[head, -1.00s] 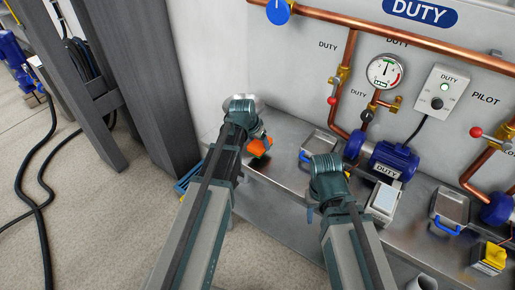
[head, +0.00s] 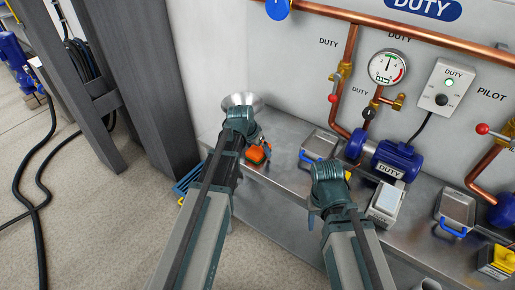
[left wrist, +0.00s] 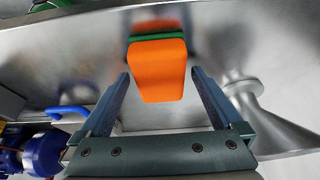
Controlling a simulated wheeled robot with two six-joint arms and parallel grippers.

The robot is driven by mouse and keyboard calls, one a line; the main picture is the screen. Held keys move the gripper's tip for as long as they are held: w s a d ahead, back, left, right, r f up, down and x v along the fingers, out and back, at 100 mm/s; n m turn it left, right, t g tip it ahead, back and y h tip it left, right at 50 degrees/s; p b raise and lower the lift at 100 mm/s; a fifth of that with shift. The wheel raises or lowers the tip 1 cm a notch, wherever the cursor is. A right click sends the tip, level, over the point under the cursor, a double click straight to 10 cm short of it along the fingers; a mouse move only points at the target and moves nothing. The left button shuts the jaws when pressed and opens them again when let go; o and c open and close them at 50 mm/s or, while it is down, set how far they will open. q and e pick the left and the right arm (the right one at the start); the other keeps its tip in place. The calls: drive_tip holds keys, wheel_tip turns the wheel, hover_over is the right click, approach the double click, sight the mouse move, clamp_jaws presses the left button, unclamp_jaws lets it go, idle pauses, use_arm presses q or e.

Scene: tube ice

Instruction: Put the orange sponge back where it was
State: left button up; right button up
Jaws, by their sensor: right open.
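The orange sponge (head: 257,154), with a green layer, is at the left end of the steel ledge (head: 285,185). In the left wrist view the sponge (left wrist: 158,72) lies between the two fingers of my left gripper (left wrist: 158,75), with a narrow gap on each side. My left gripper (head: 262,145) is open around it. In the head view my left wrist hides part of the sponge. I cannot tell whether the sponge touches the ledge. My right gripper (head: 328,195) is open and apart from the sponge, over the ledge further right.
A flared silver metal piece (head: 243,100) stands behind my left wrist. Copper pipes run along the wall. A blue crate (head: 185,182) is at lower left.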

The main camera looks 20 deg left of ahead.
use_arm(q)
drive_tip(key=shift+r, duration=0.15)
drive_tip(key=shift+s+r+p, duration=0.15)
drive_tip(key=shift+r+p, duration=0.35)
drive_tip(key=shift+p, duration=0.15)
drive_tip(key=p+v, duration=1)
drive_tip(key=v, duration=0.1)
drive_tip(key=s+d+g+y, duration=0.1)
drive_tip(key=s+d+g, duration=0.1)
drive_tip(key=s+d, duration=0.5)
drive_tip(key=s+d+f+g+y, duration=0.1)
drive_tip(key=s+d+g+y, duration=0.1)
drive_tip(key=s+d, duration=0.6)
drive_tip(key=s, duration=0.4)
drive_tip(key=shift+f+g, duration=0.3)
drive_tip(key=shift+g, duration=0.1)
